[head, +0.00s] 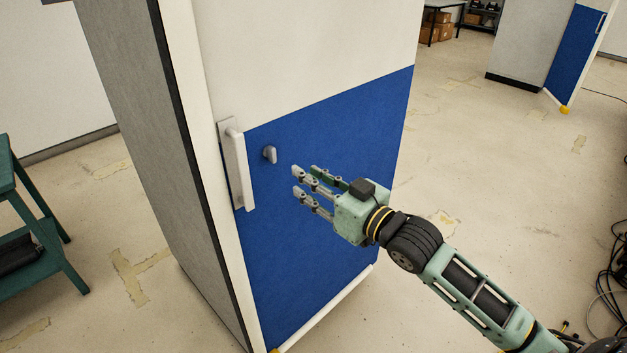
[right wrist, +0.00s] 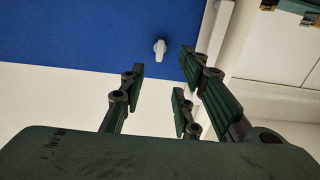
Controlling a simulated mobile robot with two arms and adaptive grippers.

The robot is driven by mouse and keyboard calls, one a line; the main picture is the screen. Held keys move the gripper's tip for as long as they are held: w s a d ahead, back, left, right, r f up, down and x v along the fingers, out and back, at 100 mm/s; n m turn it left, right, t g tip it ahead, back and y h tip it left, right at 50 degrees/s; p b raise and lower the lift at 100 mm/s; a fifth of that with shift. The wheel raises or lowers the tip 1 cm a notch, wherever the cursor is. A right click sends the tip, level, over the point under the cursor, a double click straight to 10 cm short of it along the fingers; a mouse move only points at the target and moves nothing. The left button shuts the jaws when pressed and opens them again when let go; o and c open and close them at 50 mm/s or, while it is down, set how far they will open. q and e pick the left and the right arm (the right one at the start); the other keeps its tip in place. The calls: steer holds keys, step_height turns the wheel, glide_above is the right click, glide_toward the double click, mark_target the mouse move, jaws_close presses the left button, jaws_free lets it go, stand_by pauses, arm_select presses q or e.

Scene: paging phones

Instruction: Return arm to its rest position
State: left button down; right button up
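My right arm (head: 470,290) reaches in from the lower right in the head view. Its right gripper (head: 306,183) is in front of the blue lower panel of a tall cabinet door (head: 330,150). The fingers are spread apart with nothing between them. In the right wrist view the gripper (right wrist: 160,95) also shows its fingers apart and empty. A small grey knob (head: 269,154) is on the door to the left of the fingertips, apart from them. It also shows in the right wrist view (right wrist: 160,47). My left gripper is not in view.
A white door handle (head: 235,165) stands out left of the knob. A green bench (head: 40,240) is at the left. Another blue and white cabinet (head: 575,55) stands at the back right. Black cables (head: 612,280) lie at the right edge. The floor right of the cabinet is mostly clear.

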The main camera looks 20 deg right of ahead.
steer(key=shift+s, duration=0.15)
stand_by(0.3)
steer(key=d+f+m+g+h, duration=0.2)
steer(key=d+f, duration=0.2)
steer(key=f, duration=0.8)
steer(key=d+f+m+g+h, duration=0.1)
steer(key=d+f+h, duration=0.25)
steer(key=f, duration=0.85)
steer(key=s+d+f+g, duration=0.15)
steer(key=s+f, duration=0.25)
steer(key=f, duration=0.5)
steer(key=s+d+f+g, duration=0.1)
steer(key=s+f+g, duration=0.15)
steer(key=f, duration=0.65)
steer(key=s+a+f+g+h, duration=0.1)
steer(key=s+a+f+g, duration=0.25)
steer(key=s+f, duration=1.45)
steer(key=s+a+f+g, duration=0.1)
steer(key=s+a+f, duration=0.1)
steer(key=s, duration=0.6)
steer(key=s+a+f+g, duration=0.2)
steer(key=s+f, duration=0.2)
steer(key=s, duration=0.4)
steer(key=s+a+f+n+g, duration=0.1)
steer(key=s+a+f+g, duration=0.1)
steer(key=s, duration=0.6)
steer(key=shift+s+a+f, duration=0.25)
steer(key=shift+a+f, duration=0.2)
steer(key=shift+f, duration=0.25)
steer(key=shift+g, duration=0.25)
